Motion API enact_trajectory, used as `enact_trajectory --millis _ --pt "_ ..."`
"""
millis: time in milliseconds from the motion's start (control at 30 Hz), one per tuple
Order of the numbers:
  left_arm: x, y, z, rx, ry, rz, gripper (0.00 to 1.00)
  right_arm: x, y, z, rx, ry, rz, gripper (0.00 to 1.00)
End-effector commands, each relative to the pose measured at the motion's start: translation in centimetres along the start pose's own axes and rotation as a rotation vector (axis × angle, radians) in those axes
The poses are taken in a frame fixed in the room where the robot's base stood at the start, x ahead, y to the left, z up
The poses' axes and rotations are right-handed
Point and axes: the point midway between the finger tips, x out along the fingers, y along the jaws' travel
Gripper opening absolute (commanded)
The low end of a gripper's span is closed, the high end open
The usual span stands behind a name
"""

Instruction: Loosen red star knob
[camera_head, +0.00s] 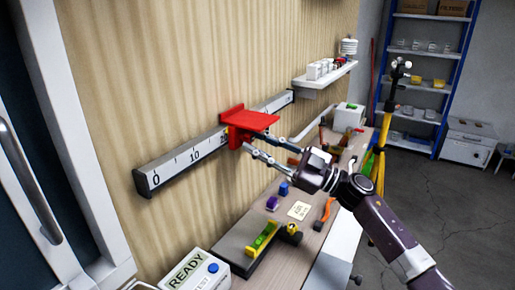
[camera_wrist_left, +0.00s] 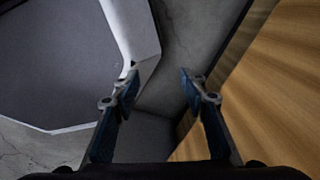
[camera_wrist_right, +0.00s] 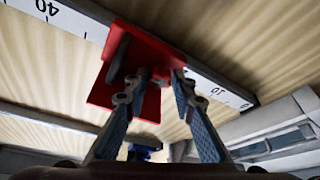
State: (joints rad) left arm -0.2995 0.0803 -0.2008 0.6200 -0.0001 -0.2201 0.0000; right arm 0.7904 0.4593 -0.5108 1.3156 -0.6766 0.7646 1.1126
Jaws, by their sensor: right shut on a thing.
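A red slider (camera_head: 249,121) with a flat plate sits on the white ruler rail (camera_head: 180,162) on the wall; the right wrist view shows its red body (camera_wrist_right: 150,45). My right gripper (camera_head: 243,140) reaches to the slider from the right, below the plate. In the right wrist view its fingertips (camera_wrist_right: 161,76) close on a small red part at the slider's front, which I take as the red star knob; the fingers mostly hide it, so its shape is unclear. My left gripper (camera_wrist_left: 158,85) is open and empty, seen only in the left wrist view.
The bench (camera_head: 290,262) below holds a yellow-green level (camera_head: 262,235), a purple block (camera_head: 272,203), a note card (camera_head: 299,210) and a READY box (camera_head: 190,272). A white shelf (camera_head: 325,75) juts from the wall beyond the rail's right end. A cabinet door stands at left.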

Motion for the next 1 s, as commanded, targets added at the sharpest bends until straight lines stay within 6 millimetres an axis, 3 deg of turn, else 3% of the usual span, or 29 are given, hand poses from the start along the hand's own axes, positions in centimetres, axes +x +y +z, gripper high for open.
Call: enact_trajectory --millis 300,767,800,933,1000 --pt "0.59 0.02 0.04 0.000 0.000 0.000 0.40 -0.04 0.18 0.01 -0.098 -0.001 -0.040 0.00" --pt "0.60 0.01 0.04 0.000 0.000 0.000 0.40 -0.01 0.18 -0.03 -0.111 -0.001 -0.045 0.00" --pt "0.60 0.01 0.04 0.000 0.000 0.000 0.40 -0.01 0.18 -0.03 -0.110 -0.001 -0.045 0.27" --pt "0.60 0.01 0.04 -0.001 0.000 0.000 0.40 -0.01 0.17 -0.03 -0.110 -0.001 -0.045 0.41" --pt "0.61 0.00 0.05 -0.001 0.000 0.000 0.40 -0.01 0.16 -0.02 -0.110 -0.001 -0.045 0.41"
